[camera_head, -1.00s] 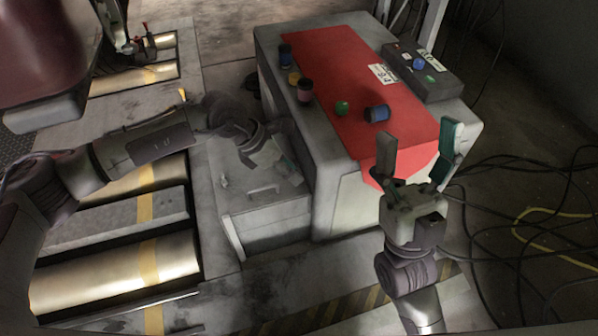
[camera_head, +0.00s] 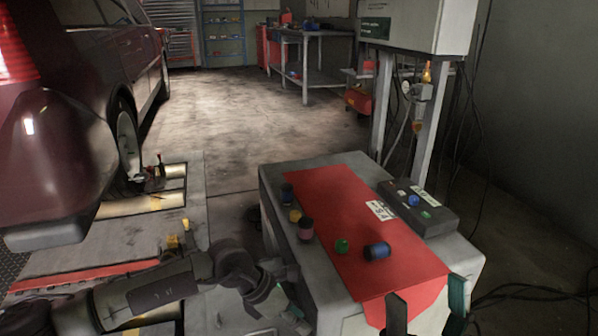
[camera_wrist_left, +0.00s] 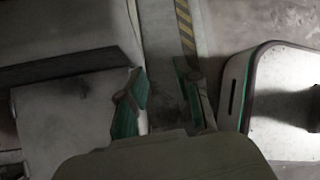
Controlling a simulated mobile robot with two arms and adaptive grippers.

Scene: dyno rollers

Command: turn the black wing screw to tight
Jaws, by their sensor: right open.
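I cannot make out a black wing screw in any view. My left gripper (camera_head: 283,312) is low in the head view, left of the red-topped cabinet. In the left wrist view my left gripper (camera_wrist_left: 165,98) shows two green-padded fingers apart with nothing between them, above grey surfaces and a floor strip. My right gripper (camera_head: 428,300) is at the bottom of the head view, in front of the cabinet's near edge, with its fingers apart and empty.
The grey cabinet (camera_head: 315,275) bears a red mat (camera_head: 335,215), several small coloured spools and a dark button box (camera_head: 425,207). A dark red car (camera_head: 55,150) stands at left by the metal rollers (camera_head: 140,206). Open floor (camera_head: 260,115) lies behind.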

